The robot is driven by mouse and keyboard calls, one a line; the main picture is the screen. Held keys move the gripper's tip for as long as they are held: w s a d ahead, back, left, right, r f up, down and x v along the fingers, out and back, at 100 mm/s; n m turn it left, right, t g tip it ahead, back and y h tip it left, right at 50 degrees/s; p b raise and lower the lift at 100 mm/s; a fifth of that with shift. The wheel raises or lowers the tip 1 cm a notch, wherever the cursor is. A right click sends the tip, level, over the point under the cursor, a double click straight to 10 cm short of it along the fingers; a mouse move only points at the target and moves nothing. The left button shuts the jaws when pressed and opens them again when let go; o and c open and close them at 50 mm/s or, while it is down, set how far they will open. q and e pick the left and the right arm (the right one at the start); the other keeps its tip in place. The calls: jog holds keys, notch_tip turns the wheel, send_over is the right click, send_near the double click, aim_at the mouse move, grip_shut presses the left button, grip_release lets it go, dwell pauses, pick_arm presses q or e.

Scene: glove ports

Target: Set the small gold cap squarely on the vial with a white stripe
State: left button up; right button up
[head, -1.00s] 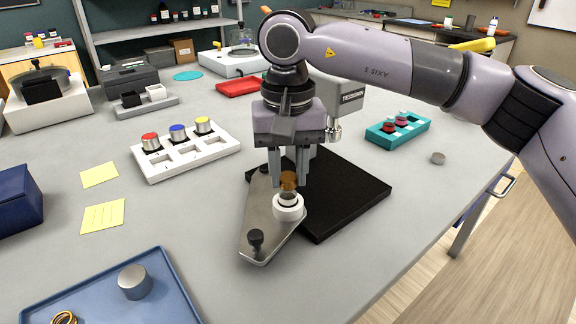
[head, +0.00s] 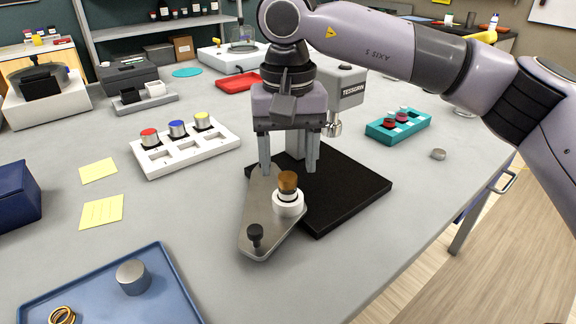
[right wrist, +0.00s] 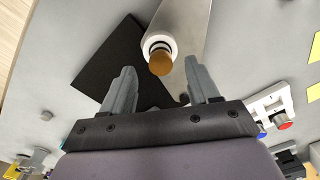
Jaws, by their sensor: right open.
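The small gold cap (head: 288,181), brownish gold, sits on top of a vial (head: 288,196) standing in a white round holder (head: 289,208) on a grey metal plate. Only a narrow part of the vial shows, with dark and pale bands; I cannot make out its white stripe for certain. The cap looks about upright in the head view. It also shows in the right wrist view (right wrist: 160,63), between and beyond the fingertips. My right gripper (head: 288,168) is open, its fingers apart on either side above the cap, not touching it. My left gripper is not in view.
The plate (head: 262,215) has a black knob (head: 255,234) and lies partly over a black base (head: 350,190) with a grey instrument behind. A white rack (head: 185,150) stands left, a teal rack (head: 398,126) right, a blue tray (head: 100,290) front left. Bare table lies between.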

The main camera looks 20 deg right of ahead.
aim_at(288, 178)
notch_tip(288, 178, up, 5)
jog(key=shift+f, duration=0.1)
dwell(0.6)
